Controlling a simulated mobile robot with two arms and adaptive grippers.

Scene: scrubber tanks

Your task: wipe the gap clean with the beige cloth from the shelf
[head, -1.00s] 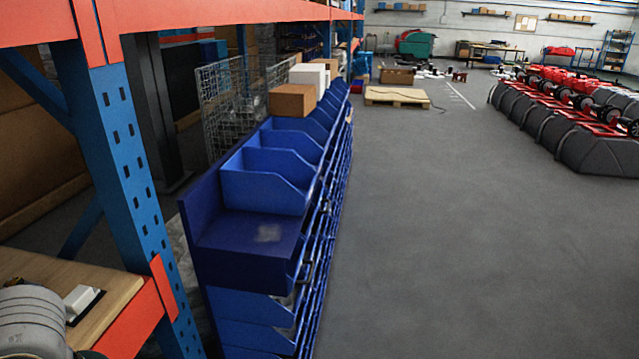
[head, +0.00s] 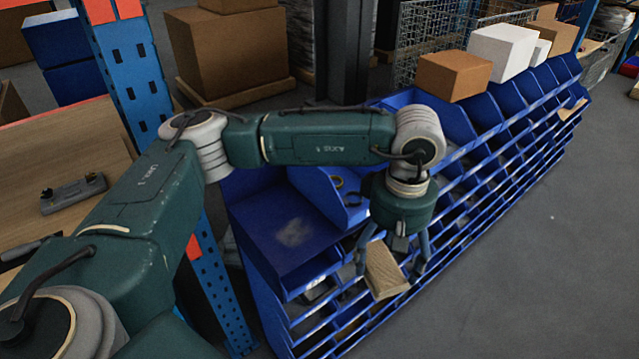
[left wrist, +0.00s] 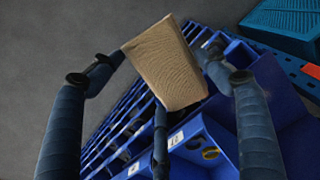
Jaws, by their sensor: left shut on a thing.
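The beige cloth (head: 385,273) is in my left gripper (head: 391,264), its fingers shut on it, and looks like a folded, stiff, ribbed pad. It also shows in the left wrist view (left wrist: 165,65) between the fingers (left wrist: 160,75). The gripper points down in front of the blue bin rack. The gap (head: 265,215) is the flat dark-blue space at the near end of the top row, beside a blue bin. A pale grey smudge (head: 293,232) lies on its surface. The cloth is to the right of the smudge and apart from it. My right gripper is out of view.
Blue bins (head: 485,115) fill the rack (head: 470,215) to the right, with cardboard boxes (head: 455,75) and a white box (head: 502,50) on top. A blue rack post (head: 135,85) and wooden shelf (head: 55,150) stand left. The grey floor (head: 545,260) is open.

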